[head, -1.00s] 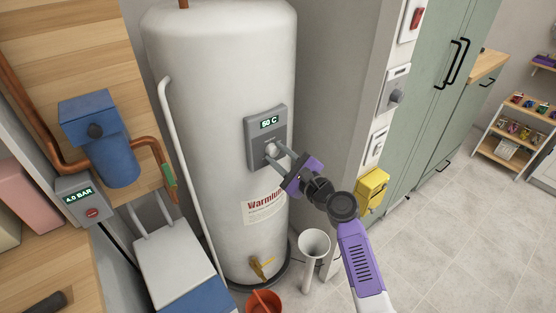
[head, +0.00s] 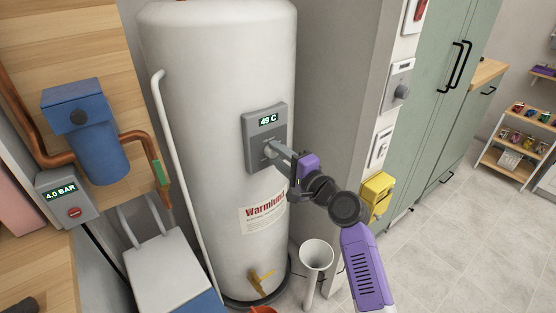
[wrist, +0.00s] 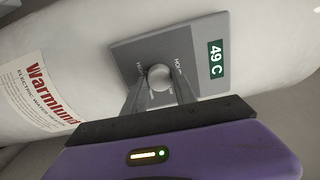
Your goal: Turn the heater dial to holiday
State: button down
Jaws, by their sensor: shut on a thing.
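The heater (head: 215,130) is a tall white cylinder with a red "Warmlund" label. Its grey control panel (head: 266,121) shows "49 C" on a small green display (head: 269,119). The heater dial (wrist: 160,77) is a round pale knob on the panel in the wrist view. My gripper (head: 271,148) reaches the panel from the lower right, its fingers shut on the dial. In the wrist view the fingers lie on both sides of the knob, and the panel looks turned sideways. Small lettering around the knob is partly hidden, so I cannot tell the dial's setting.
A blue filter housing (head: 84,118) with copper pipes and a "4.0 BAR" box (head: 66,195) are at left. A white standing pipe (head: 316,256) and a yellow box (head: 376,190) are near my arm.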

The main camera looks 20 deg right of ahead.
jog(key=shift+f+n, duration=0.1)
jog(key=shift+n, duration=0.2)
dwell(0.4)
jog(key=c, duration=1)
grip_release()
jog(key=v, duration=0.8)
